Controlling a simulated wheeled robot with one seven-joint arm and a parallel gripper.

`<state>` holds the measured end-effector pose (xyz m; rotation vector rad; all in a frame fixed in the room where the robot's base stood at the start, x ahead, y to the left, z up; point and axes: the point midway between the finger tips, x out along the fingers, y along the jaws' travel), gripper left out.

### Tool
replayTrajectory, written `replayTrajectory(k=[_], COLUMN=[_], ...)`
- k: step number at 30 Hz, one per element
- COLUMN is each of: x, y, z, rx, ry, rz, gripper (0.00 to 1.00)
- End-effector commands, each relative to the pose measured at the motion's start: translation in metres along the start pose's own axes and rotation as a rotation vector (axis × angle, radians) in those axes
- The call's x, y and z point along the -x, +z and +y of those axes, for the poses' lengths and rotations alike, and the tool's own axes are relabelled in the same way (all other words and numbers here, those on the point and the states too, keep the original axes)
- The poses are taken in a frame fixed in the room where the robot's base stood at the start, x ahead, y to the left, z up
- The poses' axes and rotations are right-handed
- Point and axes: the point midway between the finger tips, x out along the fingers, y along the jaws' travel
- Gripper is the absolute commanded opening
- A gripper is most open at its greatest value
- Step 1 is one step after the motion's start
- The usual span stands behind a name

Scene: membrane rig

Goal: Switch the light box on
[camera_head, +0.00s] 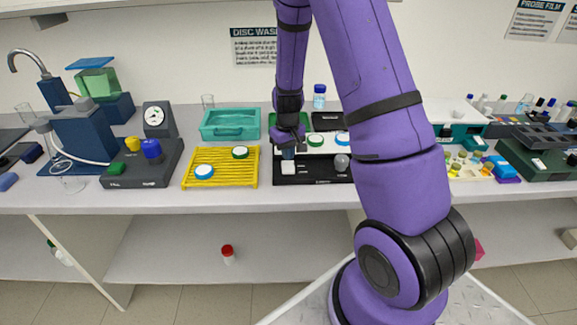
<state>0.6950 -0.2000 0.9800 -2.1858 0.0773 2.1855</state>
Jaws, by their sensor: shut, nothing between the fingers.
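The light box (315,172) appears to be the black unit on the bench with a pale panel (322,149) behind its dark front strip. A white block-like switch (288,168) is at the left of that strip, and a grey knob (342,162) is at the right. My gripper (288,153) is shut and empty, pointing down just above the white switch. I cannot tell whether it touches the switch. A green-rimmed disc (315,140) and a blue-rimmed disc (342,137) are at the panel's back. My arm hides the unit's right end.
Left of the light box is a yellow rack (222,179) with two discs. A teal tray (230,124) stands behind it. A dark unit (140,166) with yellow and blue knobs is farther left. A blue-capped bottle (319,96) stands behind the light box.

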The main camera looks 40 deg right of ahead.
Motion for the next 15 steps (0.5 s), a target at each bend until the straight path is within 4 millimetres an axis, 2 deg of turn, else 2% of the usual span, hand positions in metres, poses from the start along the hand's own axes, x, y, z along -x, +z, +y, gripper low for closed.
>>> replayTrajectory(k=[15], x=[0.036], y=[0.0], z=[0.0], rx=[0.0], ry=[0.0], rz=[0.001], gripper=[0.0])
